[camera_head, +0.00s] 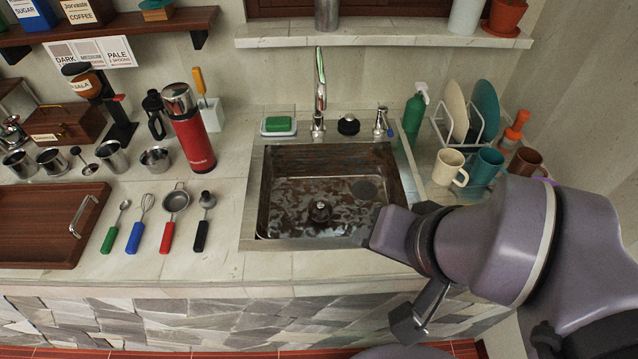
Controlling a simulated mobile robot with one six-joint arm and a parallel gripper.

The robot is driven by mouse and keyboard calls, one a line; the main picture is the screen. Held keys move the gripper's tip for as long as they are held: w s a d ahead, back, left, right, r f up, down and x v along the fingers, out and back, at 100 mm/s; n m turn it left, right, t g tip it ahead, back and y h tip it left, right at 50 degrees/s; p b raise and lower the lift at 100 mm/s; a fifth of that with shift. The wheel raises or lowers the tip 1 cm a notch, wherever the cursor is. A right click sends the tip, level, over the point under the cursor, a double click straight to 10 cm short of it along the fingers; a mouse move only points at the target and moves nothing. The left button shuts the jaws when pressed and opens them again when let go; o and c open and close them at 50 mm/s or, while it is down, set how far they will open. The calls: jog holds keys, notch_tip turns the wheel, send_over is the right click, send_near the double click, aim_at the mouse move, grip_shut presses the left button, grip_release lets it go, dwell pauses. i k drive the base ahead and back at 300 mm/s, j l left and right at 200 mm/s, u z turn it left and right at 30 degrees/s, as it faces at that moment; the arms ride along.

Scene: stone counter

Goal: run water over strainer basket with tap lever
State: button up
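The strainer basket (319,211) is a small dark round piece with a knob, on the sink floor near the front middle. The sink (252,205) is a dark, stained metal basin with shiny patches. The tap (320,85) has a tall chrome spout behind the basin; no stream shows below it. The tap lever (382,122) is a small chrome handle on a base to the right of the spout. My gripper (420,313) is at the front right, below my arm and in front of the counter edge, away from the lever and basket. Its opening cannot be made out.
A black knobbed stopper (348,125) stands between spout and lever. Green soap (278,124) sits left, a green bottle (415,108) right of the lever. A rack (447,128) with plates and several mugs stand at the right. Utensils (174,210) lie left of the sink.

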aim_at(381, 110)
jog(key=i+l+z, duration=0.1)
jog(key=z, duration=0.25)
jog(key=i+l+z, duration=0.1)
jog(key=z, duration=0.25)
jog(key=i+l+z, duration=0.1)
jog(key=z, duration=0.25)
jog(key=i+l, duration=0.05)
jog(key=l, duration=0.05)
